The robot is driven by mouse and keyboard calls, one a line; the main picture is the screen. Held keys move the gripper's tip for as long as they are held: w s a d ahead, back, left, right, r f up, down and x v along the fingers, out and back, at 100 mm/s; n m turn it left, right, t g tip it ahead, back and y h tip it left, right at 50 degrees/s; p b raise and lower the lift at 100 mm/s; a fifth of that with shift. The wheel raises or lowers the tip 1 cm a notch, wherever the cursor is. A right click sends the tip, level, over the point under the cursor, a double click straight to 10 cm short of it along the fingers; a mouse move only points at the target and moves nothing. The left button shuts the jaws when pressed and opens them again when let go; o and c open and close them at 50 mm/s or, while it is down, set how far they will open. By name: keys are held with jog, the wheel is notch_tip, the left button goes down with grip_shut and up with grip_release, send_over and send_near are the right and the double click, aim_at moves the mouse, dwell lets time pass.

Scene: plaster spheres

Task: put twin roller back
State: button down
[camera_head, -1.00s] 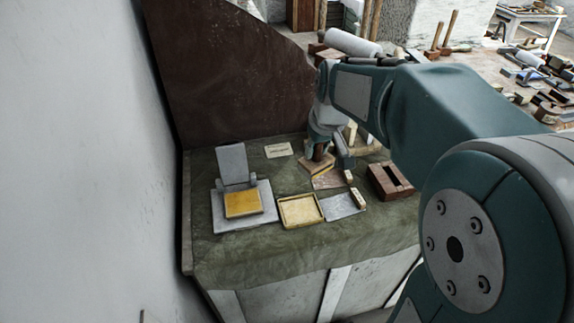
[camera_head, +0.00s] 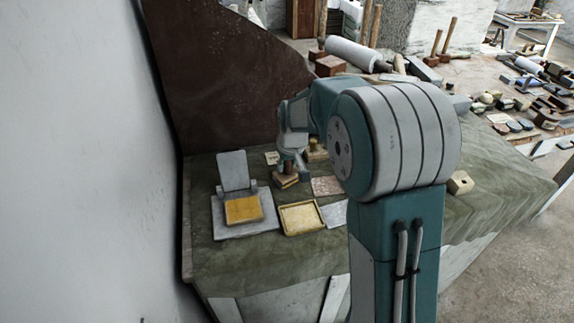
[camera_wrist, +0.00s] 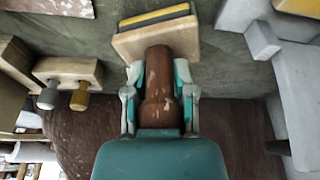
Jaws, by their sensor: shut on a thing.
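My gripper (camera_wrist: 158,78) is shut on the brown handle (camera_wrist: 159,68) of a tool with a pale wooden block head (camera_wrist: 152,38). A yellow and dark strip (camera_wrist: 153,17) runs along the head's far face. I cannot tell whether this is the twin roller. In the head view the held tool (camera_head: 286,180) is low over the green-covered bench, left of my arm, at the back; I cannot tell whether it touches the cloth. A wooden block (camera_wrist: 68,72) with a grey-tipped and a yellow-tipped peg is left of my gripper in the wrist view.
A grey hinged press (camera_head: 232,171) with a yellow pad (camera_head: 243,209) stands left on the bench (camera_head: 240,260). A yellow-rimmed tray (camera_head: 302,232) and a grey plate (camera_head: 335,213) lie in front. A brown upright panel (camera_head: 230,80) closes the back. My arm hides the bench's middle right.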

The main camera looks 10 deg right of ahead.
jog(key=shift+f, duration=0.25)
jog(key=shift+c, duration=2.2)
grip_release()
jog(key=a+v, duration=0.1)
jog(key=v, duration=1)
jog(key=s+r+m+t, duration=0.1)
jog(key=s+r, duration=0.1)
jog(key=s, duration=1.1)
jog(key=s+r+t, duration=0.1)
jog(key=s, duration=1.3)
jog(key=shift+s+d+r+m+h, duration=0.2)
jog(key=shift+s+r+m+h, duration=0.1)
jog(key=shift+r+m, duration=0.1)
